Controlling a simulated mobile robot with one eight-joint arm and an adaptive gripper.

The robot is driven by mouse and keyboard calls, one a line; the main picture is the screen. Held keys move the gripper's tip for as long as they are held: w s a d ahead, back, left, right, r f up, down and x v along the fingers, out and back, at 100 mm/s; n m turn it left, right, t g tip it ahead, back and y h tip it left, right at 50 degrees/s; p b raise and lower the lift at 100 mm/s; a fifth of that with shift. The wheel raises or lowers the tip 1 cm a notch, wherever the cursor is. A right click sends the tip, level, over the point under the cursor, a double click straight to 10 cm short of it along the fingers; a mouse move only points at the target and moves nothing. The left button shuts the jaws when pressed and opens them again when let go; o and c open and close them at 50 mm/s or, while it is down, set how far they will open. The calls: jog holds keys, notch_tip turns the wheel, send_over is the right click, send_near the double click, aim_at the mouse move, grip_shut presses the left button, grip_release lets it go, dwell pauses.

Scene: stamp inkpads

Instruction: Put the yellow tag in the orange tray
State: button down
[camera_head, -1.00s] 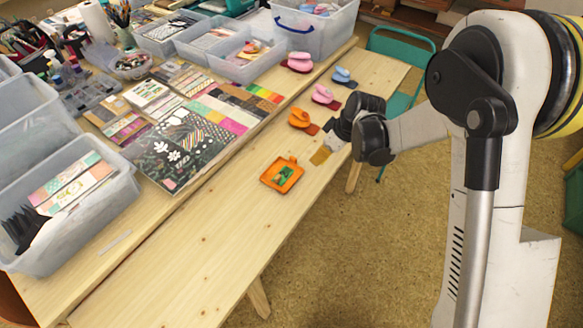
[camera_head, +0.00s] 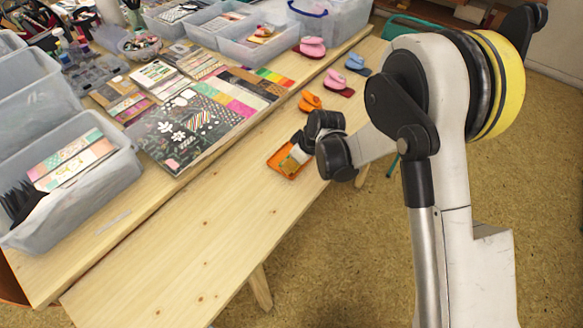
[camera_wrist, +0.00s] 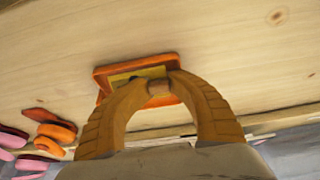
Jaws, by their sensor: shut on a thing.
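The orange tray (camera_head: 275,159) lies on the wooden table, partly hidden by my gripper in the head view. It also shows behind the fingers in the wrist view (camera_wrist: 130,63). My gripper (camera_head: 296,152) is over the tray, with its fingers closed together in the wrist view (camera_wrist: 158,84). It is shut on the yellow tag (camera_head: 289,165), which shows as a yellow patch against the tray in the wrist view (camera_wrist: 121,76). I cannot tell whether the tag touches the tray floor. The green thing seen in the tray earlier is hidden now.
An orange stamp (camera_head: 310,101) on its pad stands just behind the tray, with blue (camera_head: 356,64) and pink (camera_head: 312,47) ones farther back. Patterned papers (camera_head: 190,125) and clear bins (camera_head: 75,190) lie to the left. The front of the table is bare.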

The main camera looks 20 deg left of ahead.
jog(key=c, duration=1.3)
grip_release()
jog(key=shift+f, duration=0.1)
jog(key=s+d+r+m+t+h+p, duration=0.1)
jog(key=s+d+r+m+p, duration=0.15)
jog(key=d+r, duration=0.95)
jog(key=s+d+r+m+t+h+p, duration=0.15)
jog(key=s+d+r+m, duration=0.25)
jog(key=d+r, duration=0.8)
jog(key=s+d+r+m+t, duration=0.1)
jog(key=s+d+r+m, duration=0.1)
jog(key=s+d, duration=0.1)
jog(key=s+d+r+m+t+h, duration=0.1)
jog(key=s+d+r+m, duration=0.1)
jog(key=s+d, duration=0.2)
jog(key=s+d+r+m+t+h, duration=0.1)
jog(key=s+d+r+m, duration=0.2)
jog(key=s, duration=0.3)
jog(key=shift+s+d+r, duration=0.1)
jog(key=shift+s+d, duration=0.15)
